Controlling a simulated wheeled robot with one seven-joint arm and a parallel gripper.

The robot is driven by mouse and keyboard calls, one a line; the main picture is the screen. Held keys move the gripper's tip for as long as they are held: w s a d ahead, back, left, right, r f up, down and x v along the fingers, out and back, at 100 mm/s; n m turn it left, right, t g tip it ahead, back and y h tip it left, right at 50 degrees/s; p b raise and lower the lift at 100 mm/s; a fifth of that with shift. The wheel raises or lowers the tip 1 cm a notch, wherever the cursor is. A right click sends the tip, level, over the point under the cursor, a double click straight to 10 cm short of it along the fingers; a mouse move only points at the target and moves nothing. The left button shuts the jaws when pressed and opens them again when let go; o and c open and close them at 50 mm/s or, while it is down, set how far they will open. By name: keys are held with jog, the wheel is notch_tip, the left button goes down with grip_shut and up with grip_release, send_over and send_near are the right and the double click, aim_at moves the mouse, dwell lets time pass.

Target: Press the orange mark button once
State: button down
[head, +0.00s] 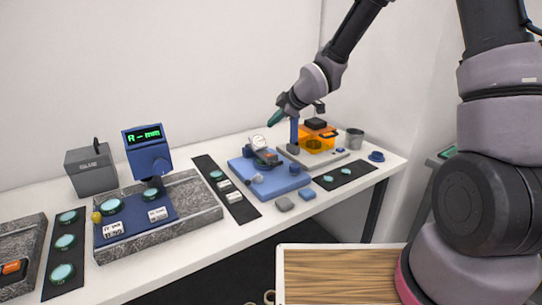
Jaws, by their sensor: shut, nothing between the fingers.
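No clearly labelled orange mark button can be made out at this size. A small orange piece (12,267) lies on a dark grey block at the left edge of the bench. A larger orange housing (318,143) stands at the far right end of the bench, with a dark top. I cannot tell whether either carries the button. My gripper (273,121) is shut and empty, with teal fingertips pointing down and left. In the picture it shows above the dial gauge (258,142) on the blue fixture (283,184), left of the orange housing. The height of the gap is unclear.
A blue display unit (143,137) reading "A - mm" stands on a granite plate (205,213). Black strips with round teal discs (62,273) lie along the bench. A grey box (90,170), a metal cup (355,138) and a wooden-topped surface (340,275) are also around.

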send_over(273, 159)
jog(key=shift+w+f, duration=0.2)
jog(key=shift+f, duration=1.95)
jog(key=shift+w+f, duration=0.2)
jog(key=shift+f, duration=1.9)
jog(key=shift+f, duration=0.2)
jog(key=shift+f, duration=0.25)
jog(key=shift+f, duration=0.45)
jog(key=shift+r, duration=0.9)
jog(key=shift+r, duration=2.5)
